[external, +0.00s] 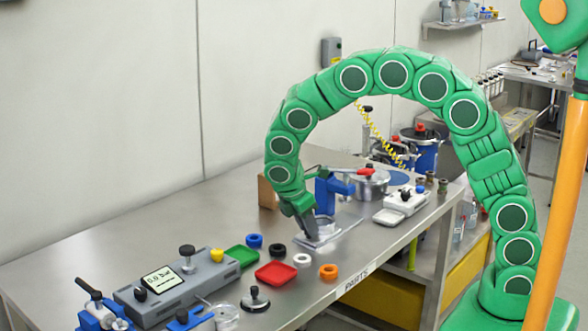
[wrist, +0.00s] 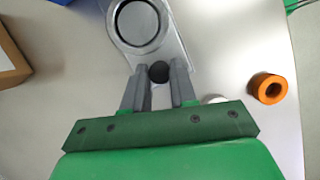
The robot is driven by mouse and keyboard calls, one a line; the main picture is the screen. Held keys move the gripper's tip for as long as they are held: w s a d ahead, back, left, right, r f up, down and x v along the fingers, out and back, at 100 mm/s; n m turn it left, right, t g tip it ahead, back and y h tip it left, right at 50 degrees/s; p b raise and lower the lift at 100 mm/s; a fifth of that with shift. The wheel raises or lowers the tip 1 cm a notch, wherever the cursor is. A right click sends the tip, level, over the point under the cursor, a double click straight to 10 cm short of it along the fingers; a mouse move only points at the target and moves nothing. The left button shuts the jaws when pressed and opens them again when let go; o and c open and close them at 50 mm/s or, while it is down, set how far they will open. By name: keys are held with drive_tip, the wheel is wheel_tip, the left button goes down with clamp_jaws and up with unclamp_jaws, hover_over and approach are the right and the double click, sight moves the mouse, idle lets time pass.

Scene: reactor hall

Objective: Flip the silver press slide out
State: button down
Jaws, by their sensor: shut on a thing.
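The silver press slide (wrist: 177,42) shows at the top of the wrist view, a flat plate with a round recess and a black knob (wrist: 159,70) at its near end. My gripper (wrist: 159,78) is shut on the knob, one grey finger on each side. In the external view my gripper (external: 306,233) points down at the slide (external: 328,235) in front of the blue press (external: 326,195). The arm and gripper hide part of the slide and the knob there. I cannot tell how far the slide sits under the press.
An orange ring (external: 328,271), a white ring (external: 302,260), a black ring (external: 277,250) and a red tray (external: 276,273) lie in front of the press. A wooden block (external: 267,192) stands behind my gripper. A scale (external: 400,201) and a metal pot (external: 370,184) stand to the right.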

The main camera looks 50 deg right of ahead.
drive_tip(key=shift+a, duration=0.35)
drive_tip(key=c, duration=0.9)
unclamp_jaws()
drive_tip(key=v, duration=0.7)
drive_tip(key=shift+r, duration=0.35)
drive_tip(key=shift+a, duration=0.15)
